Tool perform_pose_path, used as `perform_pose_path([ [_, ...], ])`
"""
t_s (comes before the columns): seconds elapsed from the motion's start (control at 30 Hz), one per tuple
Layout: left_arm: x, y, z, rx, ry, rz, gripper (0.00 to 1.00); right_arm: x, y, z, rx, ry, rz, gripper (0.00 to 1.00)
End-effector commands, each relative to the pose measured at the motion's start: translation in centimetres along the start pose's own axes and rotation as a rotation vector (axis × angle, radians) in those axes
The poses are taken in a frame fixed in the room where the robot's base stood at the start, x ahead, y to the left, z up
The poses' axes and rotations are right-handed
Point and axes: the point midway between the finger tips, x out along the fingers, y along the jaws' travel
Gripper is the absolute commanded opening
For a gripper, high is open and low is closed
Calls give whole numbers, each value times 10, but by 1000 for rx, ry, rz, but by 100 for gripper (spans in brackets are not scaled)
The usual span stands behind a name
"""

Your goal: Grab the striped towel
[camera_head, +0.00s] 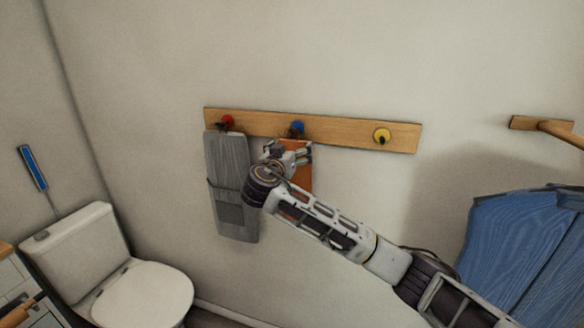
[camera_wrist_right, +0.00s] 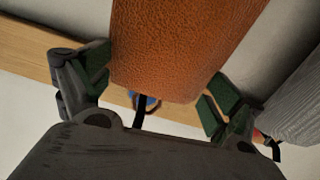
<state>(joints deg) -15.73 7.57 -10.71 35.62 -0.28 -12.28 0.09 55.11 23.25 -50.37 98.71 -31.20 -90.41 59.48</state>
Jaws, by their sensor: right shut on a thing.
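A grey towel (camera_head: 230,165) with faint lengthwise streaks and a dark crosswise band hangs at the red hook (camera_head: 227,121). An orange, leather-textured piece (camera_head: 302,178) hangs at the blue hook (camera_head: 298,127), partly hidden behind my right gripper (camera_head: 296,153). In the right wrist view the orange piece (camera_wrist_right: 185,45) lies between the green-padded fingers, and my right gripper (camera_wrist_right: 155,88) is shut on it near its hook end. The grey towel (camera_wrist_right: 292,115) is at the right edge there, outside the fingers. No other striped cloth shows. My left gripper is not in view.
The wooden hook board (camera_head: 345,132) is fixed to the wall, with an empty yellow hook (camera_head: 382,136) at right. A toilet (camera_head: 140,290) stands at lower left. A blue garment (camera_head: 520,240) hangs at right below a wooden bar (camera_head: 545,124).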

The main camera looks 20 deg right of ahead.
Motion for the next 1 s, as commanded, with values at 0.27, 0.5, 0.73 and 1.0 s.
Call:
perform_pose_path([
  [0.27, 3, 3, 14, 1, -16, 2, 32, 0, 1, -13, 3, 1, -1, 55],
  [0.5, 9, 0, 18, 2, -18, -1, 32, -33, 0, -13, 4, 1, -4, 55],
  [0.73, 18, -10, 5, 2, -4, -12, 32, -80, 0, -13, 4, -1, -5, 55],
  [1.0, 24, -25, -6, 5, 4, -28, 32, -135, 0, -13, 4, -1, -4, 55],
])
